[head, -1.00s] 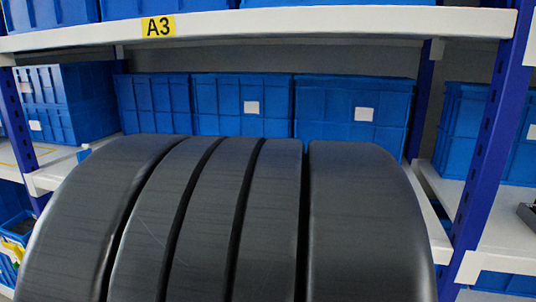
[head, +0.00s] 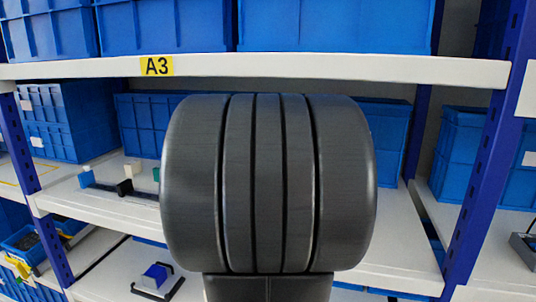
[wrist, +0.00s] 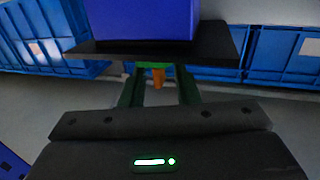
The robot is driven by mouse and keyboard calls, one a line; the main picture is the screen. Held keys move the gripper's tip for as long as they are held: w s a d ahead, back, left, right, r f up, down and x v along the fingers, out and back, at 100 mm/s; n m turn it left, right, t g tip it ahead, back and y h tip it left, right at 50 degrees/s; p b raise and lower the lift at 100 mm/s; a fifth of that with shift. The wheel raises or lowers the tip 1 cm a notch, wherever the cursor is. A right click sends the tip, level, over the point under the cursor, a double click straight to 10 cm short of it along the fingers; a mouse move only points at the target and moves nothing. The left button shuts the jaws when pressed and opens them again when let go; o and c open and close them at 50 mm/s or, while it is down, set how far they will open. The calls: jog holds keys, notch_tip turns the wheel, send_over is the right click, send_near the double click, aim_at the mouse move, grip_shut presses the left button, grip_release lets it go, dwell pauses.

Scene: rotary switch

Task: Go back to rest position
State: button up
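In the wrist view, two dark green fingers of my gripper (wrist: 159,88) stand apart with a gap between them. A small orange piece (wrist: 158,77) shows in the gap with clear space on both sides. A blue block (wrist: 142,20) on a black plate (wrist: 215,45) is just beyond the fingers at the top; whether they touch it cannot be told. In the head view my large dark arm link fills the middle and hides my gripper. A blue and white device with a black frame (head: 155,278) sits on the lower shelf at left.
A shelf beam labelled A3 (head: 157,66) crosses above, with blue bins (head: 165,28) on it. The middle shelf holds a black bar with small blocks (head: 124,187) at left and more bins behind. A blue post (head: 487,160) stands at right.

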jog(key=m+g+h+p, duration=0.1)
jog(key=m+g+h, duration=0.1)
jog(key=h, duration=0.1)
jog(key=m+g+h, duration=0.2)
jog(key=m+g, duration=0.1)
jog(key=shift+f+g+h+b, duration=0.1)
jog(key=shift+g+h+b, duration=0.2)
jog(key=shift+g, duration=0.1)
jog(key=shift+a+m, duration=0.25)
jog(key=shift+m, duration=0.05)
jog(key=shift+v, duration=1.15)
jog(key=shift+s+d, duration=0.1)
